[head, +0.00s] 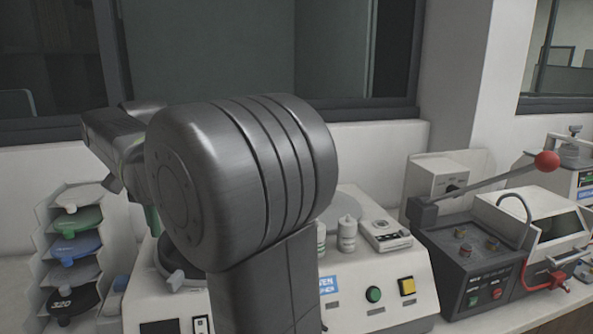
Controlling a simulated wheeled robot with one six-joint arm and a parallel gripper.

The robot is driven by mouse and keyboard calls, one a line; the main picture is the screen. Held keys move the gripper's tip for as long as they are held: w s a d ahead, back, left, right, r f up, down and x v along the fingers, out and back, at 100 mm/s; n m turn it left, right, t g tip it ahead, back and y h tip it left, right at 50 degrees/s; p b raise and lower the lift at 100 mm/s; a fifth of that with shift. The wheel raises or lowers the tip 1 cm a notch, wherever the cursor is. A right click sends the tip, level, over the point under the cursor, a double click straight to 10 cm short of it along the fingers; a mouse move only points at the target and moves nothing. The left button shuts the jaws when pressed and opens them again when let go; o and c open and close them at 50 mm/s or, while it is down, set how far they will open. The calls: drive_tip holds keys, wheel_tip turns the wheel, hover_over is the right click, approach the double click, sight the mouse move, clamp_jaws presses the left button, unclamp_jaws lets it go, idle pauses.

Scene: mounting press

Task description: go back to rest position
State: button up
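My arm fills the middle of the head view, with a large dark grey joint in front. Behind it at the upper left, a smaller boxy dark part of my arm's far end shows. I cannot make out two fingertips there, so whether my gripper is open, shut or holding anything is not visible. The arm is raised in front of the bench and hides part of it.
A light machine with a green button (373,294) and yellow button (407,286) stands behind my arm. At right is a dark-topped press (468,252) with a red-knobbed lever (546,161). A rack of coloured discs (76,222) stands left.

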sight(174, 275)
wheel_tip(174, 275, down, 12)
drive_tip(key=shift+w+a+m, duration=0.1)
drive_tip(key=shift+a+m, duration=0.2)
drive_tip(key=shift+a, duration=0.05)
drive_tip(key=shift+d+r, duration=0.1)
idle(0.4)
drive_tip(key=shift+d, duration=0.15)
wheel_tip(174, 275, up, 14)
wheel_tip(174, 275, down, 14)
drive_tip(key=shift+f, duration=0.15)
drive_tip(key=shift+w+a+m, duration=0.15)
drive_tip(key=shift+a+m, duration=0.15)
drive_tip(key=shift+a, duration=0.4)
drive_tip(key=shift+r, duration=0.25)
